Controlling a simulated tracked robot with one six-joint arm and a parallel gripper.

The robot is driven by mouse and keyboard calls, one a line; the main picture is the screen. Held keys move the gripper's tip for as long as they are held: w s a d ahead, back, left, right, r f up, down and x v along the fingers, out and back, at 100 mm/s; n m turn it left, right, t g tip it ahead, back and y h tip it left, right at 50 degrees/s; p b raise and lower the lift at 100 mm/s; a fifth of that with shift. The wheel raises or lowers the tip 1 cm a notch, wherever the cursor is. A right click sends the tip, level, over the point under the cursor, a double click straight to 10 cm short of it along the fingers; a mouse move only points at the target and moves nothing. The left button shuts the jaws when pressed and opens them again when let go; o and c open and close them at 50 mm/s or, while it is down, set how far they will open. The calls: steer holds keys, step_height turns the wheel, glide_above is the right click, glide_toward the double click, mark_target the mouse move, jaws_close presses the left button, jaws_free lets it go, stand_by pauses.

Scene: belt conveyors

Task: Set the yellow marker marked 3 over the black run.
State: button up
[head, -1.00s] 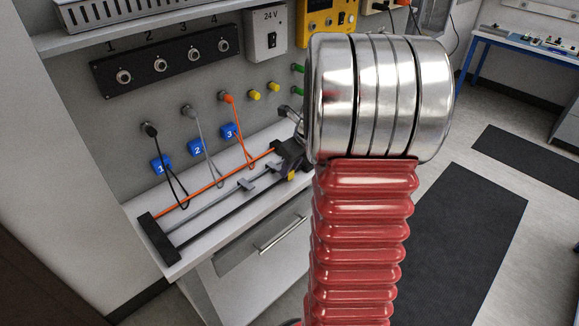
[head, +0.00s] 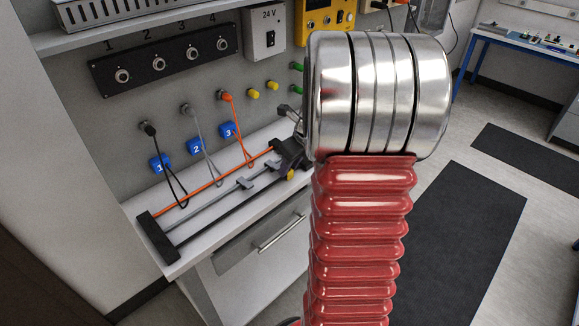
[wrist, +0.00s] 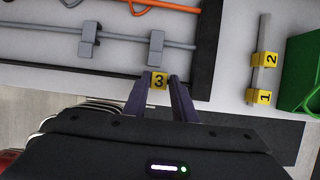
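My gripper (wrist: 160,92) is shut on the yellow marker 3 (wrist: 159,82), which sits between the fingertips with its number toward the wrist camera. In the head view the marker (head: 290,174) shows as a small yellow patch under my dark gripper (head: 291,158), near the right end of the frame. The black run (head: 222,222) is the front rod, nearest the bench edge; it also shows in the wrist view (wrist: 70,68). The marker is at or just above its right end, close to the black end block (wrist: 207,48). Whether it touches the rod is unclear.
The grey run (wrist: 40,32) carries two grey clips (wrist: 88,42); the orange run (head: 215,184) lies behind it. Yellow markers 2 (wrist: 265,60) and 1 (wrist: 260,97) sit on a grey bar right of the end block, beside a green object (wrist: 303,75). Cables hang behind.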

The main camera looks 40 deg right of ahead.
steer(key=shift+s+a+f, duration=0.1)
steer(key=shift+a+f, duration=0.2)
steer(key=shift+a, duration=0.1)
steer(key=shift+d+r, duration=0.1)
steer(key=shift+r, duration=0.55)
steer(key=v, duration=1.2)
steer(key=shift+d+r, duration=0.2)
steer(key=shift+d, duration=0.05)
